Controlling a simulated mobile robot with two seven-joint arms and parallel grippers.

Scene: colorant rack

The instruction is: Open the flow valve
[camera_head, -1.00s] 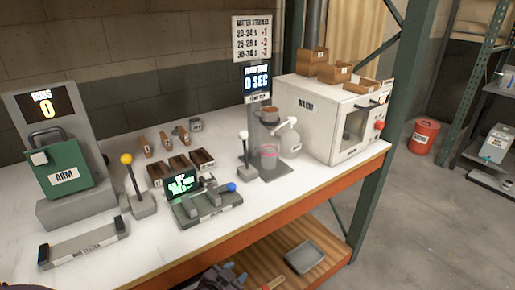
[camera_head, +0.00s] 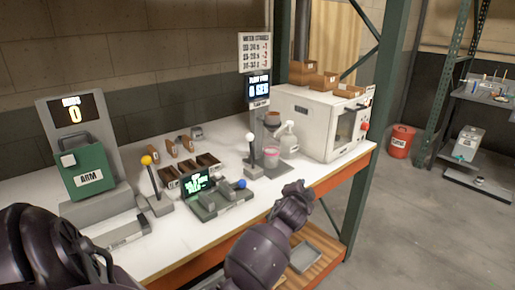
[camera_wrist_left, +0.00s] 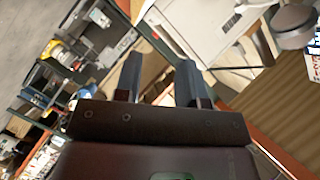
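The flow stand has a grey post, a brown cup (camera_head: 271,119) and a clear beaker with pink fluid (camera_head: 270,152) under it. A lever with a white ball knob (camera_head: 250,137) stands upright just left of it; I take it for the flow valve. My left gripper shows in the left wrist view (camera_wrist_left: 160,75) with two fingers apart and nothing between them. In the head view a dark arm end (camera_head: 295,195) is in front of the table's front edge, apart from the lever; its fingers are not clear there. My right gripper is not in view.
A white oven-like machine (camera_head: 318,122) with brown boxes on top stands right of the stand. An orange beam runs along the front edge.

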